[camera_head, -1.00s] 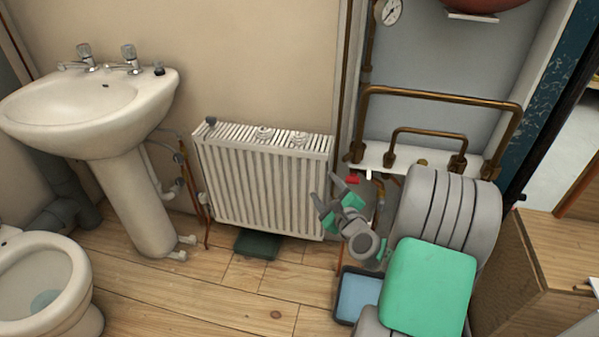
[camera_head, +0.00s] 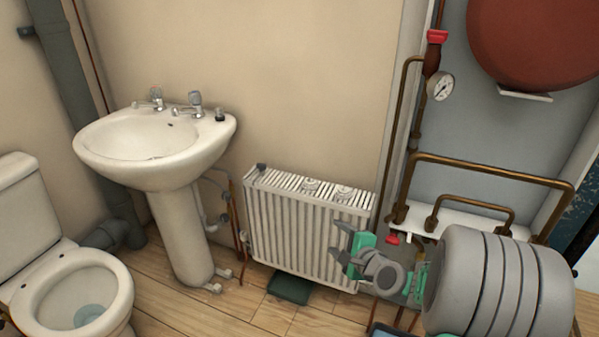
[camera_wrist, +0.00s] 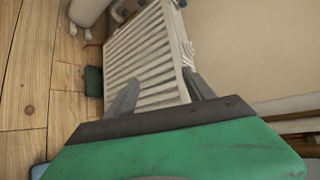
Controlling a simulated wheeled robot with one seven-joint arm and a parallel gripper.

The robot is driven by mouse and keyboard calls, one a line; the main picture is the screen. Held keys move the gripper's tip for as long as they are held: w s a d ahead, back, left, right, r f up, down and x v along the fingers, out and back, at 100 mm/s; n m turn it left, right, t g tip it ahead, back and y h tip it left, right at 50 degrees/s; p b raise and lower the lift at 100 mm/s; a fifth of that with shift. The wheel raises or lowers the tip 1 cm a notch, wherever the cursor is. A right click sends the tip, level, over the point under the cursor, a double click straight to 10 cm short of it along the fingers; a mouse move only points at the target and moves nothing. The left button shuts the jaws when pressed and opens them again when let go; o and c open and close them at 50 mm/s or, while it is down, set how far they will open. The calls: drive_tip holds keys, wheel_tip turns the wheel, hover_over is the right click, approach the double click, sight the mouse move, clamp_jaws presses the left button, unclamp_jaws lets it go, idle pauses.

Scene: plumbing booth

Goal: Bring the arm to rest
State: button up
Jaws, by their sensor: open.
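My gripper (camera_head: 343,244) is in front of the right end of the white radiator (camera_head: 305,230) in the head view. Its two grey fingers are apart, with nothing between them. In the wrist view my gripper (camera_wrist: 163,92) points toward the radiator (camera_wrist: 145,60), and both fingers overlap it in the picture. I cannot tell the exact gap between fingers and radiator. My grey and green arm comes in from the lower right.
A washbasin (camera_head: 157,148) and a toilet (camera_head: 75,285) stand at the left. A dark green box (camera_head: 290,286) lies on the floor below the radiator. Copper pipes (camera_head: 490,170), a gauge (camera_head: 440,87) and a red vessel (camera_head: 535,40) are at the right. Floor before the basin is clear.

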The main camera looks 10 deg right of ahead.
drive_tip(key=s+a+r+n+g+p, duration=0.3)
drive_tip(key=a+r+n+p, duration=0.15)
drive_tip(key=r+p, duration=0.2)
drive_tip(key=s+a+r+n+g+p, duration=0.2)
drive_tip(key=a+r+n+p, duration=0.1)
drive_tip(key=r+n+p, duration=0.4)
drive_tip(key=s+r+n+g+h+p, duration=0.2)
drive_tip(key=s+r+n+g+p, duration=0.3)
drive_tip(key=s+r, duration=1)
drive_tip(key=n+p, duration=0.3)
drive_tip(key=p, duration=0.2)
drive_tip(key=shift+a+r+h, duration=0.35)
drive_tip(key=shift+r+h, duration=0.05)
